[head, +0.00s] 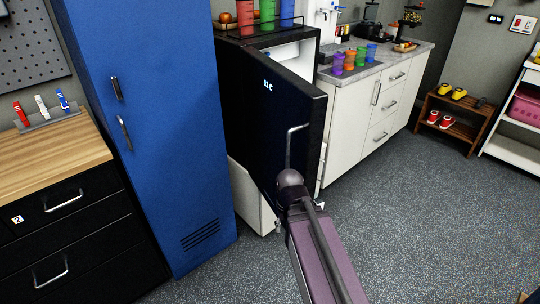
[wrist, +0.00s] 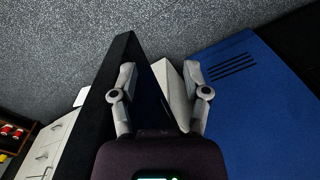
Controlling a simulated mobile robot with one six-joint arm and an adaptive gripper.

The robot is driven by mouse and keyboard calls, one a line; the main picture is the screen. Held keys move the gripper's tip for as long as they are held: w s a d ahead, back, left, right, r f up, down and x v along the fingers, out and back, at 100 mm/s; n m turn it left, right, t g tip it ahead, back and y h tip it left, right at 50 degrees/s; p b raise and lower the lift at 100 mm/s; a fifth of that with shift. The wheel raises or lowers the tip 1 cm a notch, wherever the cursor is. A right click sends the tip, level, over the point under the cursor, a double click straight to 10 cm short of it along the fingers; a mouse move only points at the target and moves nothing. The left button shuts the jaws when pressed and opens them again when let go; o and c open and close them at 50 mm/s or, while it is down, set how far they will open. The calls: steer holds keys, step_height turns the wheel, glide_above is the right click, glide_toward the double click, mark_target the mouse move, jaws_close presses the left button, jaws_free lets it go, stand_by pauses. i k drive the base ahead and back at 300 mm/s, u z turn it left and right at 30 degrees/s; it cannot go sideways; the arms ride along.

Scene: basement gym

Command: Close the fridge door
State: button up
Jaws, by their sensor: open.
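The black fridge door (head: 272,120) stands ajar in the head view, with a lit display near its top and a long metal handle (head: 290,150) near its right edge. The white fridge interior (head: 287,52) shows through the gap above it. My gripper is low in front of the door, its fingers mostly hidden behind my arm in the head view. In the wrist view my gripper (wrist: 161,82) is open and empty. The door (wrist: 110,85) shows there as a dark slab beside and behind the left finger; I cannot tell whether they touch.
A tall blue locker (head: 165,130) stands left of the fridge and fills the right of the wrist view. White counter drawers (head: 372,112) stand right of the door. A shoe rack (head: 455,112) is farther right. Grey floor (head: 400,210) at right is clear.

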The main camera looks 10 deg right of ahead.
mark_target(285, 113)
steer(key=k, duration=1.65)
steer(key=u, duration=0.35)
steer(key=i, duration=0.85)
